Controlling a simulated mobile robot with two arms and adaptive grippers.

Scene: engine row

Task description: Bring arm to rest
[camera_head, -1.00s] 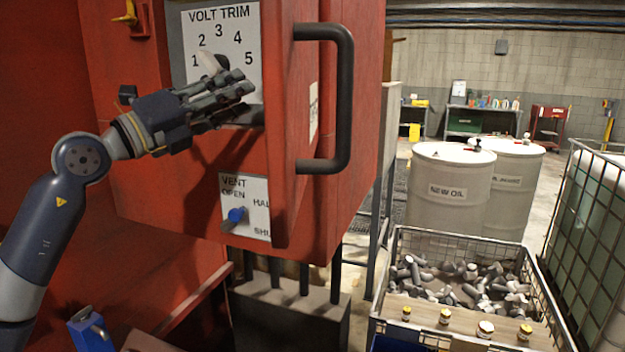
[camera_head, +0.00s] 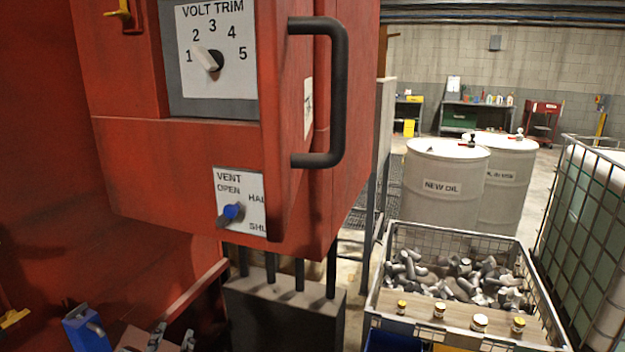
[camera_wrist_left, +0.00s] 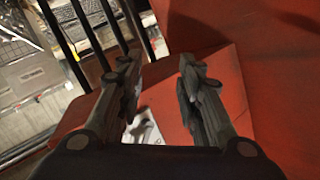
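My left gripper (camera_head: 172,340) shows only as two dark fingertips at the bottom left edge of the head view, well below the red cabinet (camera_head: 180,150). In the left wrist view the left gripper (camera_wrist_left: 160,80) has its two fingers apart with nothing held between them. The VOLT TRIM dial (camera_head: 207,60) on the cabinet is free of the gripper, its pale pointer tilted up and left, near 1 and 2. My right gripper is not in view.
A black handle (camera_head: 338,95) sticks out from the cabinet, and a blue VENT knob (camera_head: 231,212) sits below the dial. A blue object (camera_head: 87,330) stands near the left gripper. A wire crate of metal parts (camera_head: 455,237) and white drums (camera_head: 443,187) stand to the right.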

